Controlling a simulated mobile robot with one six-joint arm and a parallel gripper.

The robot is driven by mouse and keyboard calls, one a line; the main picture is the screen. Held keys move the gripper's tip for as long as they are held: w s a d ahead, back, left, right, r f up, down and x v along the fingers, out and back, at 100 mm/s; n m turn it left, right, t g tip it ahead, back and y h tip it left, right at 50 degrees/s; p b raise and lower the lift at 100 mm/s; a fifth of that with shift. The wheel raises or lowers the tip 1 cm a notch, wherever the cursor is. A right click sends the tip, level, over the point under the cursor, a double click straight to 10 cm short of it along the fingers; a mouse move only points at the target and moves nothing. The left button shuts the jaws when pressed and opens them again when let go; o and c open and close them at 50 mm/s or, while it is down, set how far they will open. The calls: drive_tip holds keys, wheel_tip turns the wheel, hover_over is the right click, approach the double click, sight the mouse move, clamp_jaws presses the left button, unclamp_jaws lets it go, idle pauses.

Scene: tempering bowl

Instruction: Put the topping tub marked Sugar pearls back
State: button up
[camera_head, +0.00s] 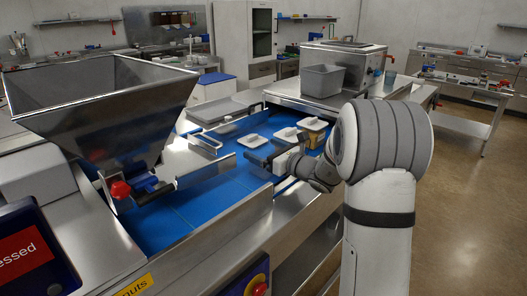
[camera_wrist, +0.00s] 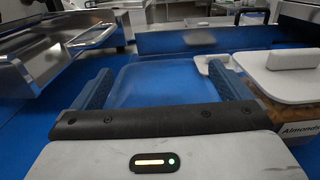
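My gripper (camera_head: 262,158) is low over the blue surface, with its fingers spread. A tub marked Almonds (camera_wrist: 290,112), with a white handled lid (camera_wrist: 290,75), stands close to the right finger. No Sugar pearls label is readable. In the head view a white lid (camera_head: 252,140) lies just beyond my gripper. Another white lid (camera_head: 285,134) and a lidded tub (camera_head: 318,138) are to its right; their labels cannot be read.
A steel hopper (camera_head: 100,105) stands at the left. A steel tray (camera_wrist: 68,42) is left of the fingers in the wrist view. A grey bin (camera_head: 322,80) stands on the steel unit behind. The blue surface (camera_head: 165,220) is clear at the front left.

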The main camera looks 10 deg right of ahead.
drive_tip(key=shift+r, duration=0.2)
drive_tip(key=b+v, duration=0.1)
drive_tip(key=v, duration=1.1)
drive_tip(key=shift+f, duration=0.15)
